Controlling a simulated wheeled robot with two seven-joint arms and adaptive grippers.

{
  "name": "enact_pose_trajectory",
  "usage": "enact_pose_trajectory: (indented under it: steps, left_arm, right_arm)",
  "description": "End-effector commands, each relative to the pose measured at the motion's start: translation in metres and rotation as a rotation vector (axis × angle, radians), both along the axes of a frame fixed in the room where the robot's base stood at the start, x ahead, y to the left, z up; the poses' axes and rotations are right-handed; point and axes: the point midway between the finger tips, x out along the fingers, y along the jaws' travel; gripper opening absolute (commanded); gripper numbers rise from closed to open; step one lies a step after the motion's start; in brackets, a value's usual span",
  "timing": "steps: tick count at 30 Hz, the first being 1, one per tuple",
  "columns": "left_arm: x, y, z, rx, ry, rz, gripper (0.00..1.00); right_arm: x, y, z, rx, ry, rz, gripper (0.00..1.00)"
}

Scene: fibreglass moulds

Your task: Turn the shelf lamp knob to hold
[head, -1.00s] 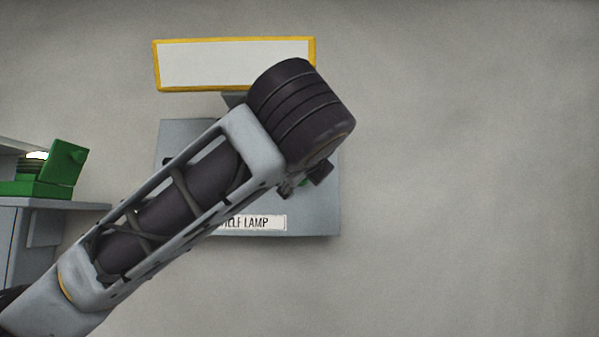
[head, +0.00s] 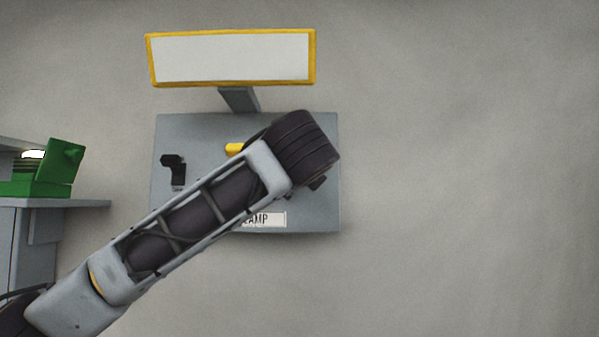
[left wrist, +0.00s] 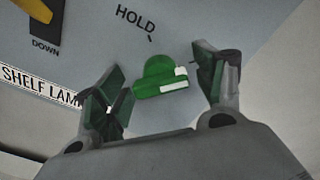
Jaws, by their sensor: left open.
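The green knob (left wrist: 158,78) sits on the grey lamp panel (left wrist: 95,28) in the left wrist view. A white mark on the knob lies toward its right side. The word HOLD (left wrist: 135,18) and a short tick stand above the knob, and the mark is not lined up with that tick. My left gripper (left wrist: 160,66) is open, with one finger on each side of the knob. I see gaps beside the knob and no clear contact. In the head view my left arm hides the knob. My right gripper is not in view.
A green box (head: 60,170) sits on a shelf at left. The wall at right is bare.

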Motion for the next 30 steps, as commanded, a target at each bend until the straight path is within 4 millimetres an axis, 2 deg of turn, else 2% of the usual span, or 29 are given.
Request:
enact_pose_trajectory:
  steps: [4, 12, 15, 23, 30]
  left_arm:
    - [-0.0001, 0.0002, -0.0004, 0.0, 0.0, 0.0, 0.68]
    - [-0.0003, 0.0002, -0.0002, 0.0, 0.0, 0.0, 0.34]
    - [-0.0003, 0.0003, -0.0003, 0.0, 0.001, 0.001, 0.24]
    - [-0.0004, 0.0004, -0.0006, -0.022, 0.001, 0.001, 0.24]
    - [-0.0007, -0.0002, -0.0018, -0.109, 0.0, 0.0, 0.24]
  right_arm:
    - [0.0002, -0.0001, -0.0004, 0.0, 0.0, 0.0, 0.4]
    - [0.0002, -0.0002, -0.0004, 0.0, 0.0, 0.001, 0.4]
    - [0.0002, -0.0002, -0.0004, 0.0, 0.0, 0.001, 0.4]
    - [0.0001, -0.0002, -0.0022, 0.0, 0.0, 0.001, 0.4]
    - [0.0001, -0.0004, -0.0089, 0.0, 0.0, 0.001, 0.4]
